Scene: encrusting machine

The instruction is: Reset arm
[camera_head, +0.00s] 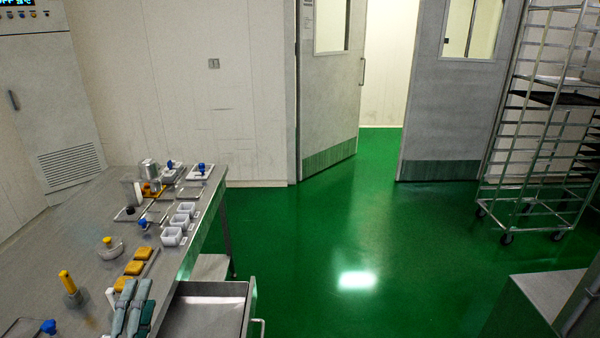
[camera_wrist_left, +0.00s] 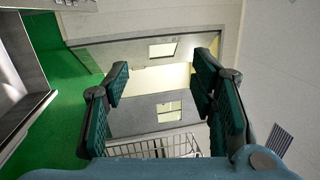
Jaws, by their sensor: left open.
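My left gripper (camera_head: 136,286) shows at the lower left of the head view, with its teal finger pads pointing up the picture over the right edge of the steel table (camera_head: 40,240). In the left wrist view the same gripper (camera_wrist_left: 161,75) is open, with nothing between its fingers. Beyond the fingers that view shows the room's wall, a door and a rack, tilted. My right gripper is in neither view.
Yellow blocks (camera_head: 134,268), white cups (camera_head: 172,237), a yellow-handled tool (camera_head: 70,284) and other small parts lie on the table. An open drawer (camera_head: 207,312) juts right near the gripper. A wheeled rack (camera_head: 533,130) stands right; the green floor (camera_head: 330,240) between is clear.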

